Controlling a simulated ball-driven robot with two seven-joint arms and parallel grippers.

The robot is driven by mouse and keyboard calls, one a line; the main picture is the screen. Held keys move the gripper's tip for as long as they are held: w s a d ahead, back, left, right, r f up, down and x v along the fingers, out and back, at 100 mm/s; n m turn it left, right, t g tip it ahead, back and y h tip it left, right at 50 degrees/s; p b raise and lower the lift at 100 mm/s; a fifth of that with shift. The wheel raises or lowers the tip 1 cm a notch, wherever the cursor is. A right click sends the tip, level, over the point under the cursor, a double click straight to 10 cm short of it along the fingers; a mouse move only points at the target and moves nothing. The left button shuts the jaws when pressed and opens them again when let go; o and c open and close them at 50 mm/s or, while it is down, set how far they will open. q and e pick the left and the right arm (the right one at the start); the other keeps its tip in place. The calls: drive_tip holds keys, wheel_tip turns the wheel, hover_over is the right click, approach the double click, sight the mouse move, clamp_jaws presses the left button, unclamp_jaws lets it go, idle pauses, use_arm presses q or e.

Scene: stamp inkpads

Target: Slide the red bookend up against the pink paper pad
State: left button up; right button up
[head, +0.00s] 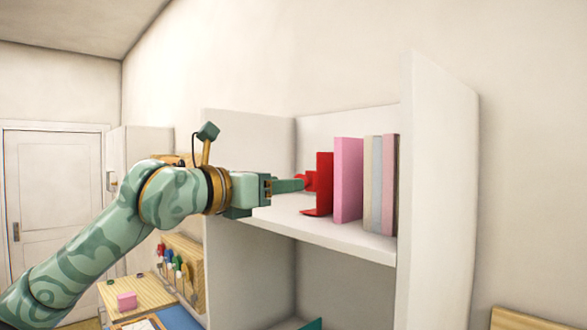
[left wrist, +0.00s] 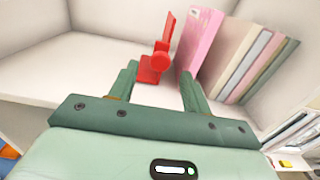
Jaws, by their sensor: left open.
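The red bookend (head: 325,178) stands upright on the white shelf, with a flat foot and a round knob facing my gripper. The pink paper pad (head: 349,180) stands upright just to its right. In the left wrist view, the bookend (left wrist: 167,30) and the pad (left wrist: 199,42) show a narrow gap between them. My left gripper (head: 304,184) is open at the knob side of the bookend. In the left wrist view, the fingers (left wrist: 159,73) are spread, with the knob at about their tips; I cannot tell whether they touch it. My right gripper is not in view.
Several thin pads or books (head: 381,184) stand right of the pink pad. The white shelf board (head: 330,235) has side walls, the tall right one (head: 436,180) beyond the books. Below left, a wooden board (head: 150,293) carries a pink block (head: 127,301).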

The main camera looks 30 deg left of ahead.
sight(324, 182)
use_arm(q)
drive_tip(key=p+x, duration=0.1)
drive_tip(key=x, duration=0.1)
drive_tip(key=shift+w+d+r, duration=0.15)
drive_tip(key=shift+w+d, duration=0.05)
drive_tip(key=shift+w, duration=0.15)
drive_tip(key=shift+w+d, duration=0.2)
drive_tip(key=shift+w, duration=0.4)
